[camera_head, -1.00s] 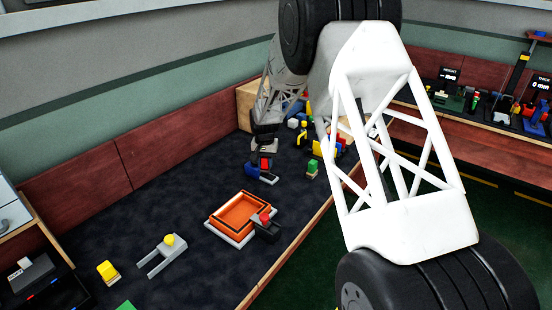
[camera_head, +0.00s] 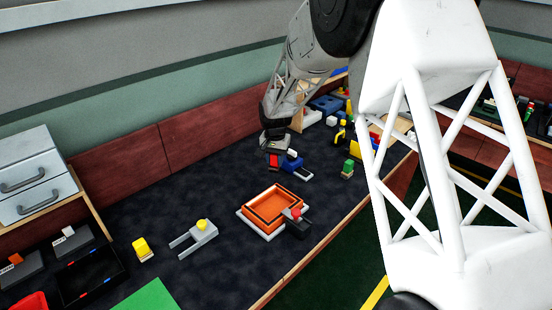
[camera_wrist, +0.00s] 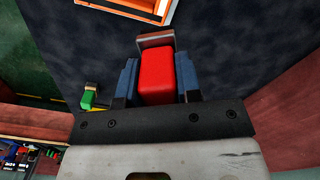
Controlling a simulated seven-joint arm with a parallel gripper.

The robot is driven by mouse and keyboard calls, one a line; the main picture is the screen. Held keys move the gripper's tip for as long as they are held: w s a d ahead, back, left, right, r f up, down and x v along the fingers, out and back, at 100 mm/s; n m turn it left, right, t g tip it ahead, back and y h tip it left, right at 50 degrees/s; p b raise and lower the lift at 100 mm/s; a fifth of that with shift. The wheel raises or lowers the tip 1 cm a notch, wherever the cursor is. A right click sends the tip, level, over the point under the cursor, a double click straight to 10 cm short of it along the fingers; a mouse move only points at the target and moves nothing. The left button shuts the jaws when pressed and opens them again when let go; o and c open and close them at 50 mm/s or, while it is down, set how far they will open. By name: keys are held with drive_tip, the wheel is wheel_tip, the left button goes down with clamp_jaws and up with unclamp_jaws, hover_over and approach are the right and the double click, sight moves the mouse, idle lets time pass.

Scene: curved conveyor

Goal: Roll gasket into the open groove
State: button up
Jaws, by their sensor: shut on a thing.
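My gripper (camera_head: 273,148) hangs above the dark bench, left of a blue stand (camera_head: 291,162) with a pale fork. In the wrist view its blue jaws (camera_wrist: 157,85) are shut on a red block-like handle (camera_wrist: 157,75). A dark brownish-grey piece (camera_wrist: 155,40) sits at the handle's far end. The red handle (camera_head: 273,161) also shows under the gripper in the head view. An orange square fixture (camera_head: 265,207) with a dark line inside its rim lies on a white base, nearer the camera. Its edge shows at the top of the wrist view (camera_wrist: 135,8). I cannot tell gasket from groove.
A black clamp-like block with a red knob (camera_head: 297,214) stands at the fixture's right corner. A grey fork with a yellow knob (camera_head: 199,234) lies to the left. A green-topped piece (camera_head: 347,168) is to the right. Bare bench lies between gripper and fixture.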

drive_tip(key=shift+f, duration=0.15)
drive_tip(key=shift+f, duration=3.15)
drive_tip(key=shift+s+a+f, duration=0.25)
drive_tip(key=shift+a+f, duration=0.05)
drive_tip(key=shift+f, duration=0.15)
drive_tip(key=shift+c, duration=0.3)
drive_tip(key=shift+s+a+f, duration=0.15)
drive_tip(key=shift+s+a, duration=0.65)
drive_tip(key=shift+s, duration=0.05)
drive_tip(key=shift+s+a+f, duration=0.15)
drive_tip(key=shift+s+a, duration=0.6)
drive_tip(key=shift+s, duration=0.05)
drive_tip(key=shift+s+a+r, duration=0.1)
drive_tip(key=shift+s+a, duration=3.05)
drive_tip(key=shift+a, duration=0.05)
drive_tip(key=shift+w+d, duration=5.15)
drive_tip(key=shift+s+a+r, duration=0.1)
drive_tip(key=shift+r, duration=3.9)
